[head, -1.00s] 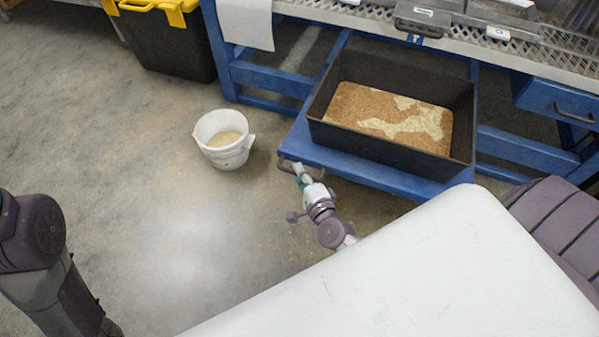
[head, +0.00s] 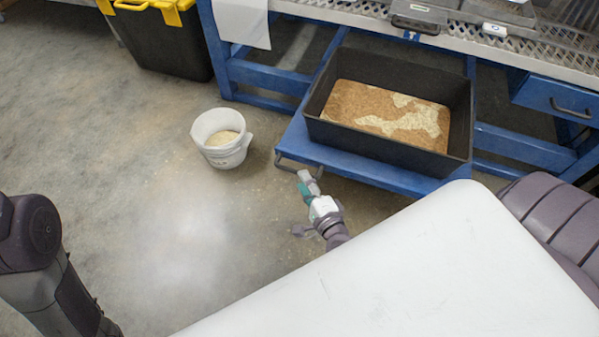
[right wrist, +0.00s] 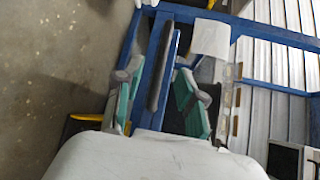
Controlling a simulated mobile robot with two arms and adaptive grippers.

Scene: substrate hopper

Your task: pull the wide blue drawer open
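The wide blue drawer (head: 365,174) stands pulled out from under the bench, with a black bin (head: 390,152) of brown and pale substrate on it. Its dark handle (head: 297,164) is at the left of the front face. My right gripper (head: 305,178) is just in front of the handle. In the right wrist view, its teal-padded fingers (right wrist: 160,85) are spread apart, and the dark handle bar (right wrist: 160,65) shows between and beyond them. I cannot tell whether they touch it. My left arm shows at the left edge; its gripper is out of view.
A white bucket (head: 221,138) with pale grains stands on the floor left of the drawer. A black tote with yellow latches (head: 165,45) is at the upper left. A smaller blue drawer (head: 555,97) is at the right. Floor at the left is clear.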

